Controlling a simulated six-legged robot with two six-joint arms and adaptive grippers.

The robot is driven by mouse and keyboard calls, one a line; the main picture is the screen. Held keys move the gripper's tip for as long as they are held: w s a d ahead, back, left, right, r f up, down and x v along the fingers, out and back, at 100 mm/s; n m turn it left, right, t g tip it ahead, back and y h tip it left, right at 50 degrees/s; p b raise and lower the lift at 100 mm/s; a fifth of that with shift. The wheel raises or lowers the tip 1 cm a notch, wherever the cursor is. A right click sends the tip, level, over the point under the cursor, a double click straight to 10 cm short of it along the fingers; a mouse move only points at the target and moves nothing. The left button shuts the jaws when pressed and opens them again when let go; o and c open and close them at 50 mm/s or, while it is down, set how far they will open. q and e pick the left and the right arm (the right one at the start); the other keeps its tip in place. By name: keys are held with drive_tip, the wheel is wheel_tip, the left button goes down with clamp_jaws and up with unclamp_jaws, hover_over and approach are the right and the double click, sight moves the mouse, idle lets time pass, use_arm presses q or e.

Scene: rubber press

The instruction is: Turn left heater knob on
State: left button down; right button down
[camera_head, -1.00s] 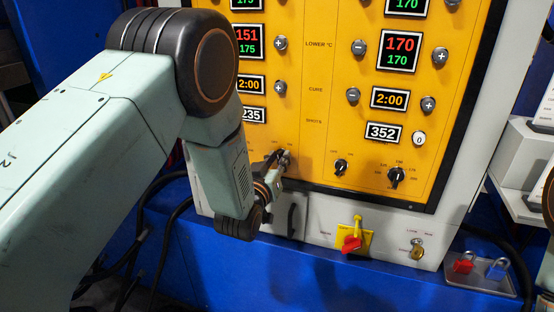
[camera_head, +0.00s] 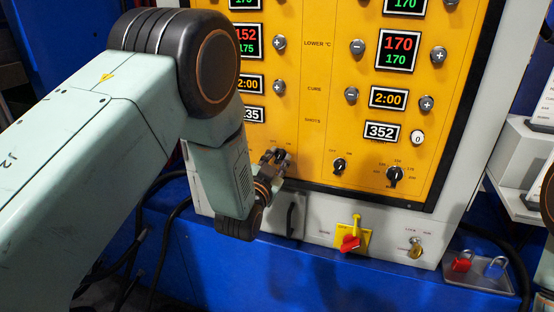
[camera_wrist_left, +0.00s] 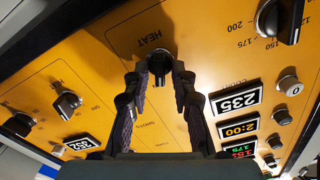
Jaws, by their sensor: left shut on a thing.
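The left heater knob (camera_wrist_left: 160,62) is a black knob on the yellow panel, beside the upside-down word HEAT in the left wrist view. My left gripper (camera_head: 276,156) is at the lower left of the panel in the head view, where its fingers hide most of the knob. In the left wrist view, the left gripper (camera_wrist_left: 160,72) has one fingertip on each side of the knob and is shut on it. The knob's pointer setting cannot be read. My right gripper is not in view.
A similar black knob (camera_head: 340,166) and a scaled dial (camera_head: 395,174) sit to the right. Another scaled dial (camera_wrist_left: 280,20) is near the gripper in the wrist view. Below are a red-and-yellow switch (camera_head: 350,238), a key switch (camera_head: 415,247) and padlocks (camera_head: 463,262).

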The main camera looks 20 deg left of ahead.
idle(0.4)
use_arm(q)
drive_tip(key=c, duration=1.4)
unclamp_jaws()
drive_tip(key=s, duration=1.2)
drive_tip(key=shift+a, duration=0.15)
